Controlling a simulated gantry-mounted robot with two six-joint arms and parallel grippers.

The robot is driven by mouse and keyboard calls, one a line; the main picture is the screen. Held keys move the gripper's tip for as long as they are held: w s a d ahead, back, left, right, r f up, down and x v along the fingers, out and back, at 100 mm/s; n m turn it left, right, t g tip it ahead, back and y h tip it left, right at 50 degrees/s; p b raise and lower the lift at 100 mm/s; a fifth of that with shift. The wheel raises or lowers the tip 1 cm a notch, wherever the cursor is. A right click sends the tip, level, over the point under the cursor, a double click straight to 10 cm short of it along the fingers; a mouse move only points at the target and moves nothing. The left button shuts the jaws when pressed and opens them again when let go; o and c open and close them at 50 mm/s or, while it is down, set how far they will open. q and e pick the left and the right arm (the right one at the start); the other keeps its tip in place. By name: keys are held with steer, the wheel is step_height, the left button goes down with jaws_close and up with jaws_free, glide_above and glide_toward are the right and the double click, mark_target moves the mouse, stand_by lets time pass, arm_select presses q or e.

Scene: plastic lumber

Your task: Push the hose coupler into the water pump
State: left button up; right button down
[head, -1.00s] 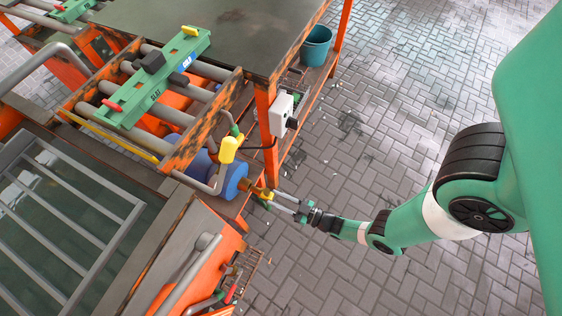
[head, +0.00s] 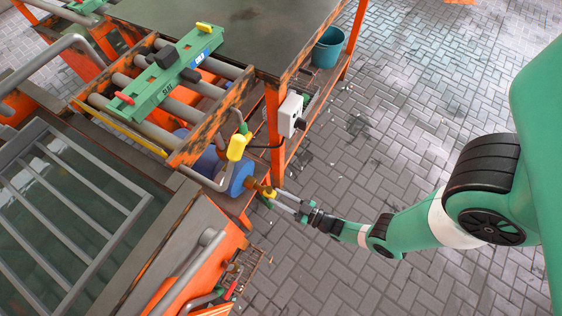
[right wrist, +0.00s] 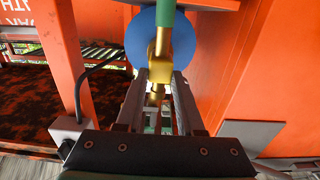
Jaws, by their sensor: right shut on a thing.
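The water pump is a blue cylinder (head: 241,179) under the roller frame, with a brass fitting (head: 261,189) at its right end. Its round blue face also shows in the right wrist view (right wrist: 190,45). My right gripper (head: 275,197) is in front of that fitting, its grey fingers pointing at the pump. It is shut on the hose coupler, a brass piece (right wrist: 157,95) between the fingers in the right wrist view. The coupler lines up with the brass block (right wrist: 161,70) ahead. I cannot tell how deep it sits. My left gripper is out of view.
Orange panels (right wrist: 225,60) close in on the right of the wrist view. A teal bucket (head: 328,47) is on the lower shelf. Paved floor on the right is open.

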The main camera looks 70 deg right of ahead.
mark_target(275, 196)
steer(key=shift+x, duration=1.1)
stand_by(0.6)
steer(key=shift+w+d, duration=0.1)
steer(key=shift+w, duration=0.15)
steer(key=shift+w, duration=0.25)
jaws_free()
stand_by(0.6)
steer(key=shift+v, duration=3.5)
steer(key=shift+d, duration=0.1)
